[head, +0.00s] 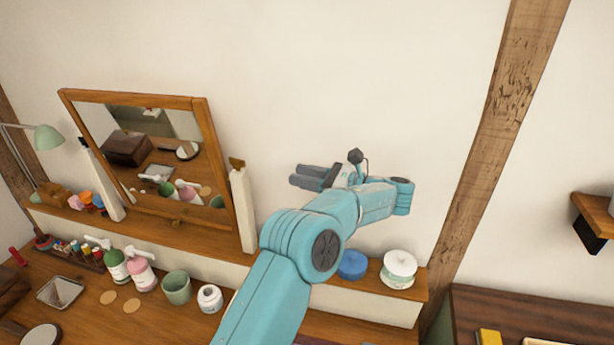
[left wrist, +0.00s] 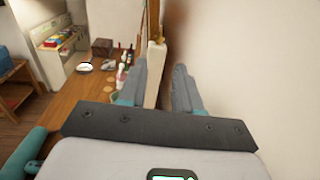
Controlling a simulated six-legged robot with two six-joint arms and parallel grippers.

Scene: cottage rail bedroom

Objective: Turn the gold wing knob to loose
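The gold wing knob (head: 237,163) is a small brownish-gold piece at the top of the white post (head: 243,210), right of the tilted mirror (head: 140,160). My left gripper (head: 297,176) is to the right of the knob, pointing left towards the post, with a clear gap between. In the left wrist view its two grey fingers are apart with nothing between them. The post (left wrist: 154,72) shows there just beyond the left finger; the knob is too small to make out its angle. My right gripper is in neither view.
A blue round tin (head: 352,265) and a white lidded jar (head: 399,268) stand on the shelf under my left arm. Pump bottles (head: 140,270), a green cup (head: 176,288) and a small white jar (head: 210,298) stand on the table. A wooden beam (head: 490,140) rises at right.

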